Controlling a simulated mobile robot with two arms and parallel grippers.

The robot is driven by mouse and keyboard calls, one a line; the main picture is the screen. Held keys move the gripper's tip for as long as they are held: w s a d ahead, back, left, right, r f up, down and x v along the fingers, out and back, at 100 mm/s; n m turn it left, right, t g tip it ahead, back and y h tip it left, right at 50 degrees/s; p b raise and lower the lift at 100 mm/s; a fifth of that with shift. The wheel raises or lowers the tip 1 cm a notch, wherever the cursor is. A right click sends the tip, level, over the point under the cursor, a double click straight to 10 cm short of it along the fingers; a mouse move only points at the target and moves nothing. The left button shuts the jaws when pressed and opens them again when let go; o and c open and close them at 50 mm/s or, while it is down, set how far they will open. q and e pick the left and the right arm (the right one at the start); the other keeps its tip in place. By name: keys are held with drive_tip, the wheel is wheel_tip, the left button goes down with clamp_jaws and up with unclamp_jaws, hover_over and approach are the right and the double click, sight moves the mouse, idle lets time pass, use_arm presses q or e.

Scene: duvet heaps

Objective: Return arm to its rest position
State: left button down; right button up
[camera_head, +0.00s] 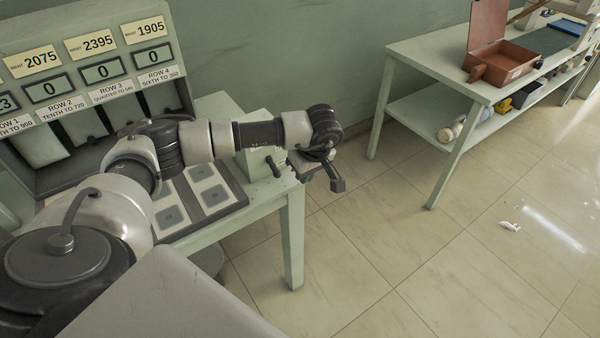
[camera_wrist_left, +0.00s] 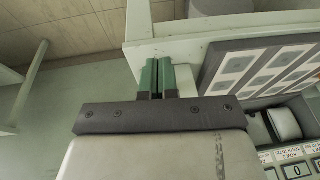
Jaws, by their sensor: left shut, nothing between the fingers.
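My left arm (camera_head: 205,140) comes in from the left and stretches rightward across the pale green table (camera_head: 292,235). My left gripper (camera_head: 337,184) hangs at the arm's end, just past the table's right end and above the floor. In the left wrist view its green-faced fingers (camera_wrist_left: 157,72) are together with nothing between them. Part of the gripper is hidden by the wrist in the head view. My right gripper does not show.
A cabinet with number displays (camera_head: 101,72) stands at the left. A tray of square cards (camera_head: 243,196) lies on the near table. A second table (camera_head: 425,62) at the right carries an open brown box (camera_head: 505,62).

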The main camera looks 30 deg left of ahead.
use_arm(q)
drive_tip(key=d+f+n+t+h, duration=0.5)
drive_tip(key=d+f+n+h, duration=1.2)
drive_tip(key=n, duration=0.5)
drive_tip(key=s+a+f+n+t+y, duration=0.1)
drive_tip(key=s+a+f+n+y, duration=0.25)
drive_tip(key=s+f+n, duration=0.35)
drive_tip(key=s+a+f+n+t+y, duration=0.1)
drive_tip(key=s+a+f+n+y, duration=0.3)
drive_tip(key=f+n, duration=0.45)
drive_tip(key=s+a+f+n+t+y, duration=0.15)
drive_tip(key=s+f+n+y, duration=0.25)
drive_tip(key=s+f+n, duration=0.4)
drive_tip(key=s+f+n+g, duration=0.2)
drive_tip(key=s+n, duration=0.1)
drive_tip(key=s, duration=0.5)
drive_tip(key=s+f+n+g+y, duration=0.1)
drive_tip(key=s+f+n+g, duration=0.2)
drive_tip(key=s, duration=0.5)
drive_tip(key=s+f+n+g+y, duration=0.1)
drive_tip(key=s+n, duration=0.3)
drive_tip(key=s, duration=0.4)
drive_tip(key=shift+s+a+f+g, duration=0.4)
drive_tip(key=shift+f+g, duration=0.45)
drive_tip(key=shift+y, duration=0.25)
